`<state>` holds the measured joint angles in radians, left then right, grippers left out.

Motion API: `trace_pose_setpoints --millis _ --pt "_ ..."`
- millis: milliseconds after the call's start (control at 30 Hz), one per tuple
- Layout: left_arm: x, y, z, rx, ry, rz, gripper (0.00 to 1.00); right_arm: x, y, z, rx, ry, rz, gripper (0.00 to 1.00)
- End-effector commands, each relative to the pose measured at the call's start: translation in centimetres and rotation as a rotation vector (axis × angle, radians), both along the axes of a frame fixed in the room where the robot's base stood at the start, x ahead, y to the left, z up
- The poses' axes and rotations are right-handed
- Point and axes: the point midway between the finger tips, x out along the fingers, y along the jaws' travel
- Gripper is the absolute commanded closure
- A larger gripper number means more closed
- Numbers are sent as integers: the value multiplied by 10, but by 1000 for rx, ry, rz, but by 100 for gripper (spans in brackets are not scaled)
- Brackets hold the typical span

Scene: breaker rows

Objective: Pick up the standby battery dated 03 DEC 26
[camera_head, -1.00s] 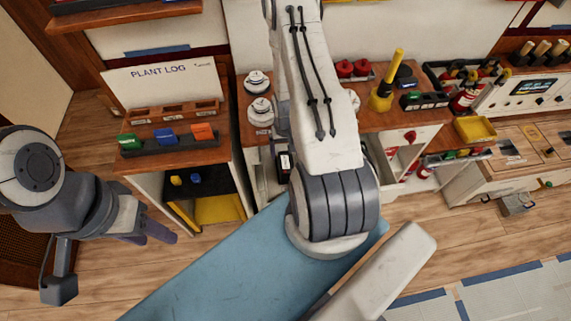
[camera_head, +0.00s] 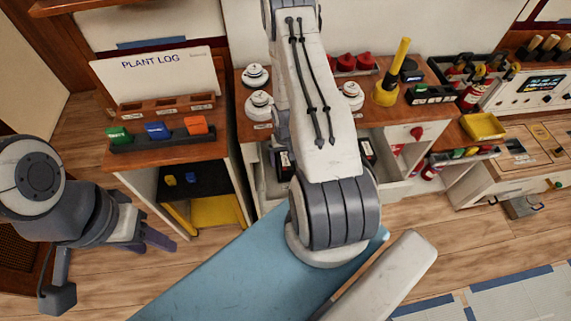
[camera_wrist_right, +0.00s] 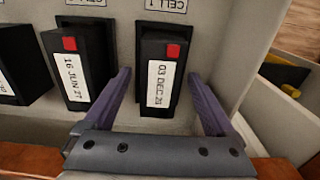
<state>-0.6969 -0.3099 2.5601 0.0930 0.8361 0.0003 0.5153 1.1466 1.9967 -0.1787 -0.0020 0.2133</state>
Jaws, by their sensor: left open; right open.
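The standby battery dated 03 DEC 26 (camera_wrist_right: 161,84) is a black block with a red square and a white date label, standing in a slot under the CELL 1 tag in the right wrist view. My right gripper (camera_wrist_right: 158,76) is open, with one finger on each side of this battery and visible gaps to it. In the head view my right arm hides this gripper. A second battery, dated 16 JUN 27 (camera_wrist_right: 77,77), stands to its left. My left gripper (camera_head: 150,238) is open and empty over the floor at the left.
Another black block (camera_wrist_right: 22,75) stands further left in the wrist view. The pale housing (camera_wrist_right: 225,60) walls the right side. In the head view, a worktop (camera_head: 395,115) above carries knobs and a yellow-handled tool (camera_head: 390,85). A plant log shelf (camera_head: 165,145) stands left.

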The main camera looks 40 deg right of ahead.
Motion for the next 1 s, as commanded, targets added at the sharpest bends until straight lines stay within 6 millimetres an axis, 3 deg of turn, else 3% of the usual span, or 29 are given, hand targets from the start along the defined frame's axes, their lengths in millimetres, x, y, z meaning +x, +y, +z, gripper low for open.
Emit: trace_pose_setpoints --millis 33,200,267,667,1000 --pt "0 0 0 0 0 0 50 0 0 0 0 0 0 18" --pt "0 0 0 0 0 0 50 0 0 0 0 0 0 83" --pt "0 0 0 0 0 0 50 0 0 0 0 0 0 100" --pt "0 0 2 0 0 0 50 0 0 3 -1 -1 0 100" --pt "0 0 29 0 0 1 50 0 0 31 -1 -1 0 100"
